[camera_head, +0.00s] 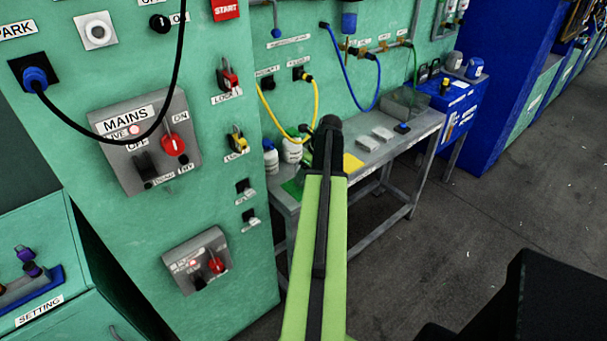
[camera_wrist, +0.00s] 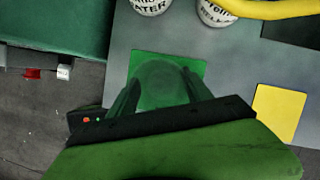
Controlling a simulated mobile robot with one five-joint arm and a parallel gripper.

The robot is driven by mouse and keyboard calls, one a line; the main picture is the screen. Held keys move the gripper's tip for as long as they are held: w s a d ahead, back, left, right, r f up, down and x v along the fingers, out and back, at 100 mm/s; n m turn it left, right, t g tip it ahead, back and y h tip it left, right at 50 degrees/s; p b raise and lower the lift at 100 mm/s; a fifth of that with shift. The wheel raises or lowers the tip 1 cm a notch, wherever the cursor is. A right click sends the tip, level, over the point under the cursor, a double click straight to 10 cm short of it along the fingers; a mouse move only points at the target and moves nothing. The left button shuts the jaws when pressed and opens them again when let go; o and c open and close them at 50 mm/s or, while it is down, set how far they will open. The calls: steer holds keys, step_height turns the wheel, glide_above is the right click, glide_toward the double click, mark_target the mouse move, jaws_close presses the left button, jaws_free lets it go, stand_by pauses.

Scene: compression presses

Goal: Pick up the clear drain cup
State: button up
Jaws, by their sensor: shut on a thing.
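The clear drain cup (camera_wrist: 163,80) shows faintly in the wrist view as a see-through round shape between my fingers. My gripper (camera_wrist: 160,88) is shut on it, one finger on each side. Behind it is a green square (camera_wrist: 195,65) on the grey bench top. Whether the cup still touches the square cannot be told. In the head view my arm reaches over the bench and hides the cup; part of the green square (camera_head: 292,188) shows left of the arm.
Two white bottles (camera_head: 291,150) stand at the bench's left end, close beyond the cup. A yellow square (camera_wrist: 278,115) lies to the right, and a yellow hose (camera_wrist: 270,9) crosses nearby. The green press panel (camera_head: 200,200) borders the bench on the left. Floor (camera_head: 400,260) in front is clear.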

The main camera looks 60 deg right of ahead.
step_height(320, 180, up, 4)
steer(key=p, duration=0.2)
steer(key=shift+f+p, duration=0.25)
steer(key=shift+p, duration=0.1)
steer(key=s+d+r+p, duration=0.6)
steer(key=d, duration=0.3)
steer(key=shift+s+d+r, duration=0.2)
steer(key=shift+d, duration=0.2)
steer(key=shift+s, duration=0.1)
